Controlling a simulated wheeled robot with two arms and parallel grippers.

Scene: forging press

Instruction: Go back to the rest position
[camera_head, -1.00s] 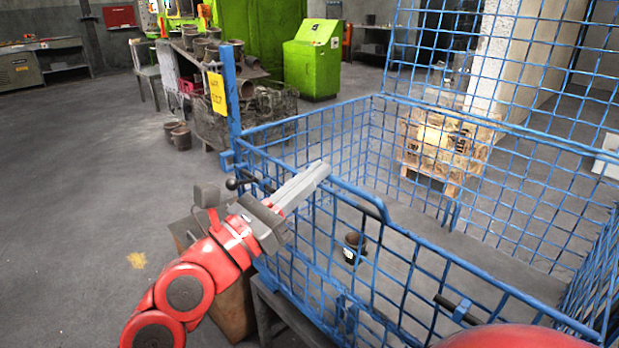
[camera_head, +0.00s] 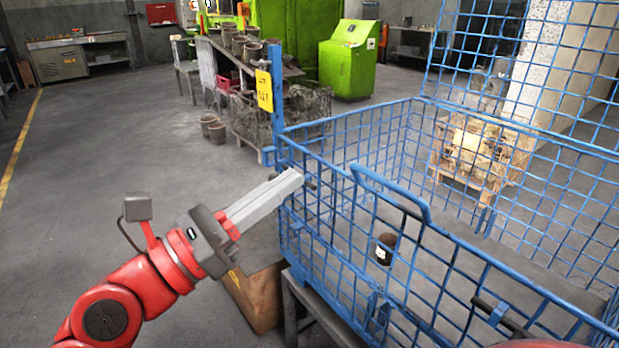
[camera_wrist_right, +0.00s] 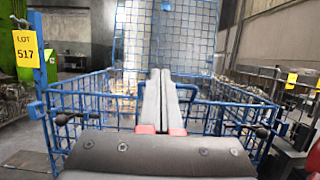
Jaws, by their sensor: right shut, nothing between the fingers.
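My right gripper (camera_head: 298,178) is grey on a red arm in the head view. Its two long fingers lie together, with nothing between them. They point toward the left corner of a blue wire-mesh crate (camera_head: 344,176), and the tips overlap its edge in the picture. I cannot tell if they touch it. In the right wrist view the shut fingers (camera_wrist_right: 160,75) point at the crate (camera_wrist_right: 95,75). A dark cup-like part (camera_head: 385,248) with a white label stands inside the crate. My left gripper is not in view.
A blue post with a yellow sign (camera_head: 264,90), reading LOT 517 in the wrist view, stands beside the crate. A brown box (camera_head: 255,298) is below my gripper. Behind are a bench with several dark pots and a green cabinet (camera_head: 348,58). The floor to the left is clear.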

